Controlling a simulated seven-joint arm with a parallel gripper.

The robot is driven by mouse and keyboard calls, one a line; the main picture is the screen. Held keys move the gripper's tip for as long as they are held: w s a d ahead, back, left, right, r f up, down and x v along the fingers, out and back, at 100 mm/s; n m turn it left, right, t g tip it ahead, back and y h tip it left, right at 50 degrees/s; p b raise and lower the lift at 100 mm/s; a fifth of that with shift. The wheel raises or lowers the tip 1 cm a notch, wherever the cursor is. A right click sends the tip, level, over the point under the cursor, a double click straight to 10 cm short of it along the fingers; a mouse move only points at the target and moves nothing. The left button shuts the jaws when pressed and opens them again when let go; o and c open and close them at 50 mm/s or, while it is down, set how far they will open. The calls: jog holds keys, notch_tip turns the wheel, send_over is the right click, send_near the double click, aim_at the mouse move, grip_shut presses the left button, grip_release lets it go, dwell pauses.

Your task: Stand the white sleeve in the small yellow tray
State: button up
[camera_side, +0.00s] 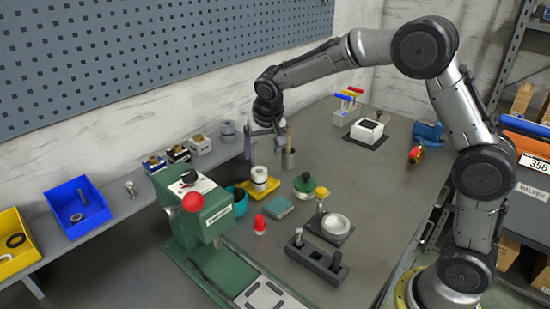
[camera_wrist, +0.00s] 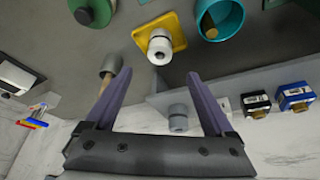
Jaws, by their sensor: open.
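The white sleeve (camera_side: 259,174) stands upright in the small yellow tray (camera_side: 272,185) on the grey bench. In the wrist view the sleeve (camera_wrist: 159,48) shows its round end, with the yellow tray (camera_wrist: 145,36) around its base. My gripper (camera_side: 265,145) is above and behind the tray in the side view, clear of the sleeve. Its two purple fingers (camera_wrist: 158,74) are spread wide in the wrist view, with nothing held between them.
A grey cup holding a brown-handled tool (camera_side: 289,158) stands close by my gripper. A teal pot (camera_side: 238,200) and a green round part (camera_side: 304,184) flank the tray. A grey cylinder (camera_side: 228,130) is on the back ledge. A green press (camera_side: 197,205) stands at the front left.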

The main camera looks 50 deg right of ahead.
jog(key=s+r+n, duration=0.1)
jog(key=s+r, duration=0.2)
jog(key=s, duration=0.5)
jog(key=s+a+r+n+t+y, duration=0.15)
jog(key=s+r, duration=0.25)
jog(key=s, duration=0.4)
jog(key=s+r+n, duration=0.2)
jog(key=s+r, duration=0.1)
jog(key=s, duration=0.5)
jog(key=s+f+n, duration=0.1)
jog(key=s+f, duration=0.2)
jog(key=s, duration=0.7)
jog(key=shift+a+n+y, duration=0.35)
jog(key=shift+a, duration=0.1)
